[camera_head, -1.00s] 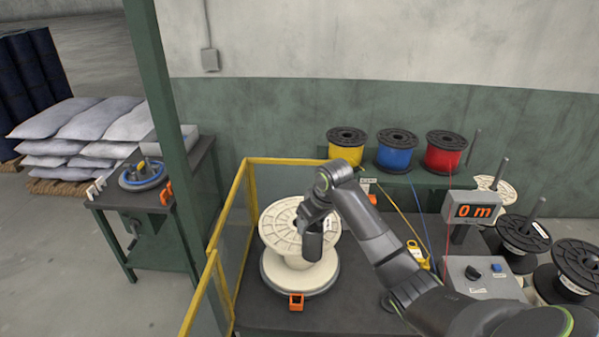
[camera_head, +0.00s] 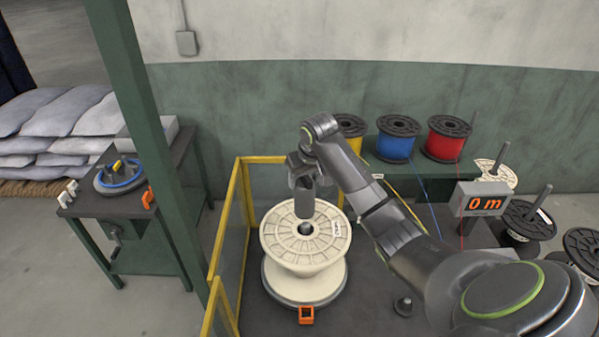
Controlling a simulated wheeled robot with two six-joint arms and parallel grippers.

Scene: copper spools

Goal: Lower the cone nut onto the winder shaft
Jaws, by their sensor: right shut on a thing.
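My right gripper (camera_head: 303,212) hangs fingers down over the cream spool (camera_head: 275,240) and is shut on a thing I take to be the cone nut. Its fingers hide most of that thing. A small grey rounded piece (camera_head: 304,229) shows just below the fingertips, at the spool's centre hole. I cannot tell whether this is the cone nut or the winder shaft's top, nor whether the two touch. The spool stands upright on a dark round base. My left gripper is out of view.
An orange block (camera_head: 306,315) sits in front. A yellow-framed guard (camera_head: 239,215) borders the left. Yellow, blue (camera_head: 396,142) and red (camera_head: 447,142) spools stand behind. The meter display (camera_head: 485,201) reads 0 m.

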